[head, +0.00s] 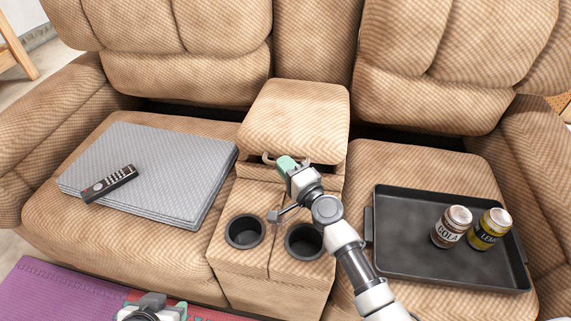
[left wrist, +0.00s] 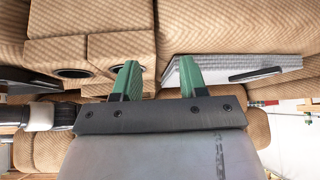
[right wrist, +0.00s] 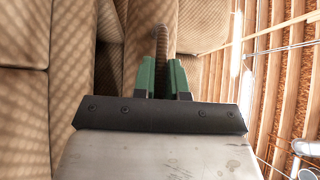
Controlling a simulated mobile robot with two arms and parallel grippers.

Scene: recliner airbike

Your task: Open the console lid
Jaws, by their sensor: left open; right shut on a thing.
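The tan console lid (head: 298,118) is in the middle of the sofa, between the two seats, in the head view. It looks tilted up a little, with a dark gap under its front edge. A tan loop handle (head: 268,158) is at that edge. My right gripper (head: 287,164) is at this edge, shut on the handle. In the right wrist view, a tan curved piece, the handle (right wrist: 161,45), runs between the green fingers. My left gripper (left wrist: 160,80) is open and empty, apart from the console, low at the bottom in the head view.
Two cup holders (head: 245,231) are in the console front. A folded grey blanket (head: 150,165) with a remote (head: 109,184) lies on the left seat.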

